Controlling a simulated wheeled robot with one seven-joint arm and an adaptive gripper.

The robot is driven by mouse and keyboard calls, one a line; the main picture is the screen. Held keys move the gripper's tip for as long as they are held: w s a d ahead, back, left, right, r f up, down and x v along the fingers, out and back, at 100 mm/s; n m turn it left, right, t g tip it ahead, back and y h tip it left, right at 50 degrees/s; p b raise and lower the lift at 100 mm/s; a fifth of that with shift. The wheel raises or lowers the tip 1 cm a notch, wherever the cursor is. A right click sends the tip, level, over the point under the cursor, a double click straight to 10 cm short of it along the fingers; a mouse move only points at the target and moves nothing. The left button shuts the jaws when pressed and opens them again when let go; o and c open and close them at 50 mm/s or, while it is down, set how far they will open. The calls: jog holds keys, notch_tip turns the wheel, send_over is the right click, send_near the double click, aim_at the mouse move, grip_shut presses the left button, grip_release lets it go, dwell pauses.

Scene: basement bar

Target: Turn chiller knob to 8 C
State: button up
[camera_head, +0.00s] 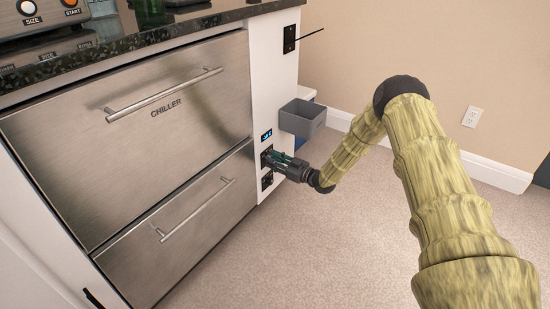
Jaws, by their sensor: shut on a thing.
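The chiller (150,113) is a stainless steel drawer unit, with CHILLER lettered on its upper front. On the white side panel to its right is a small blue-lit display (267,135); its digits are too small to read surely. Just below it, my gripper (271,158) reaches in from the right and is shut on the chiller knob at the dark control plate. The fingers hide most of the knob and its pointer. A second dark control (267,180) sits below my gripper on the same panel.
A grey open bin (303,118) is fixed just above and right of my gripper. A black switch plate (289,39) with a thin rod is higher up. The dark countertop (130,40) holds a machine (50,40) and a green bottle (150,12). Carpet (330,255) is clear.

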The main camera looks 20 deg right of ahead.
jog(key=shift+d+n, duration=0.1)
jog(key=shift+n, duration=0.4)
jog(key=shift+c, duration=0.2)
jog(key=o, duration=1.1)
jog(key=shift+c, duration=0.2)
jog(key=v, duration=1.2)
